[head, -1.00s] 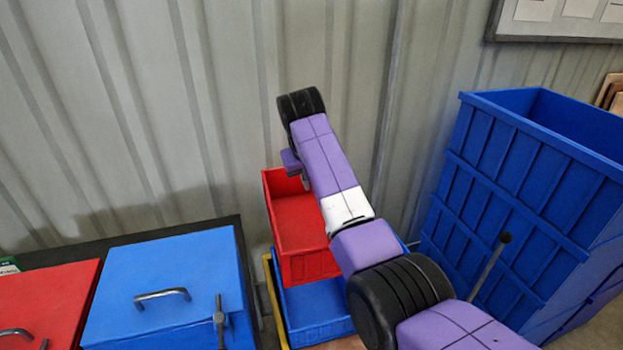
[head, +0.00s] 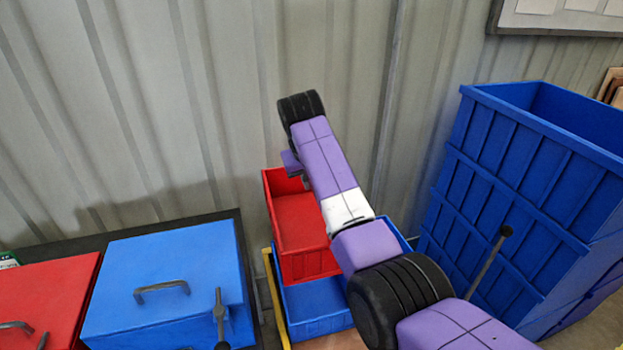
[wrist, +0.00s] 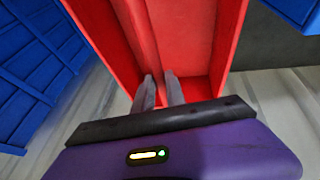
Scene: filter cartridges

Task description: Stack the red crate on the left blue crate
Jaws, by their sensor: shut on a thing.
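The red crate (head: 300,222) is upright and empty in the middle of the head view. In the head view my arm hides the crate's right side and most of my gripper. A blue crate (head: 318,308) shows below the red crate, with a corner also visible right of my arm. The red crate overlaps it in the picture; I cannot tell whether they touch.
A tall stack of blue crates (head: 510,190) stands at the right. A blue box with a handle (head: 175,270) and a red box (head: 45,300) are at the left. A yellow edge (head: 275,295) runs beside the lower blue crate. A corrugated wall (head: 130,110) is close behind.

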